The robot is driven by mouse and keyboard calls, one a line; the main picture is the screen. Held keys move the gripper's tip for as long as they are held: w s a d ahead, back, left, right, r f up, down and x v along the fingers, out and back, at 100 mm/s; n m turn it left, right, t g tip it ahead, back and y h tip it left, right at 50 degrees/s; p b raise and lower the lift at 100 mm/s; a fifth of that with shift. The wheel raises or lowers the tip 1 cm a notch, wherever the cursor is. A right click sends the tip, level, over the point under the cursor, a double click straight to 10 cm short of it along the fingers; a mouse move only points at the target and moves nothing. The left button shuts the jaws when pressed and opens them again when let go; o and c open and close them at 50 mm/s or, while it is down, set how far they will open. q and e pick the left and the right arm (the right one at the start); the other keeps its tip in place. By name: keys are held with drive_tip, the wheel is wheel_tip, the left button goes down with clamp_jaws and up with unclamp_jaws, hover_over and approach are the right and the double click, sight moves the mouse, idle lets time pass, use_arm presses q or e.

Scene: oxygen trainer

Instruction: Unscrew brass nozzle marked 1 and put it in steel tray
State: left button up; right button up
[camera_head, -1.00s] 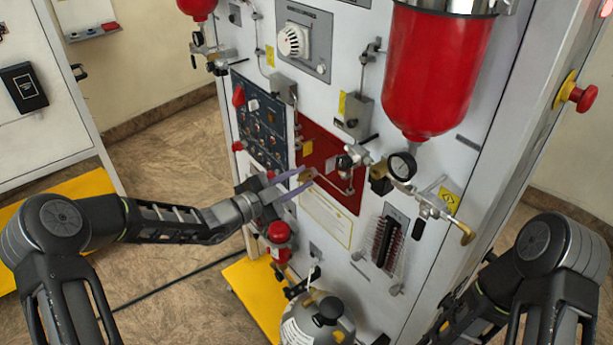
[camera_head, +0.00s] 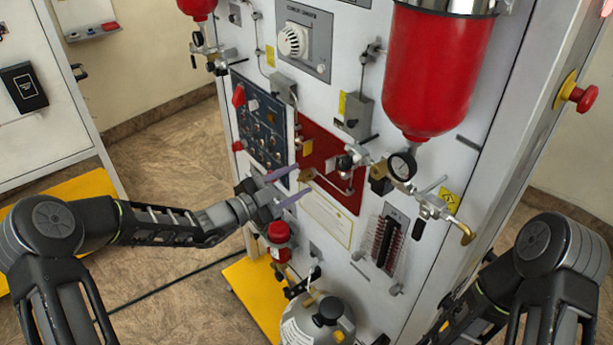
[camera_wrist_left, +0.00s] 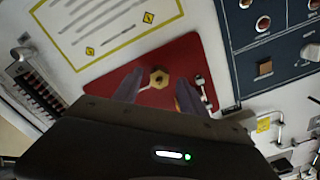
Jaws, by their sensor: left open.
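A brass hex nozzle (camera_head: 306,174) sits on the red panel (camera_head: 345,200) of the upright trainer. In the left wrist view the nozzle (camera_wrist_left: 159,78) shows face-on, with a dark hole in its middle. My left gripper (camera_head: 303,179) is open in front of it, its two purple fingers on either side with a gap to the brass. Another brass fitting (camera_head: 307,147) sits higher on the red panel. No number is legible on either. I see no steel tray. My right arm stands at the right; its gripper is out of view.
A pressure gauge (camera_head: 402,166) with valves juts out to the right of the red panel. A dark blue switch panel (camera_head: 262,125) lies to its left. A big red cylinder (camera_head: 437,70) hangs above. A grey bottle (camera_head: 318,322) stands below.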

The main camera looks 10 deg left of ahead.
use_arm(q)
drive_tip(key=shift+v, duration=1.3)
drive_tip(key=m, duration=0.3)
drive_tip(key=shift+m, duration=0.3)
drive_tip(key=shift+b, duration=0.3)
drive_tip(key=m, duration=0.3)
drive_tip(key=shift+b, duration=0.4)
drive_tip(key=shift+m, duration=0.3)
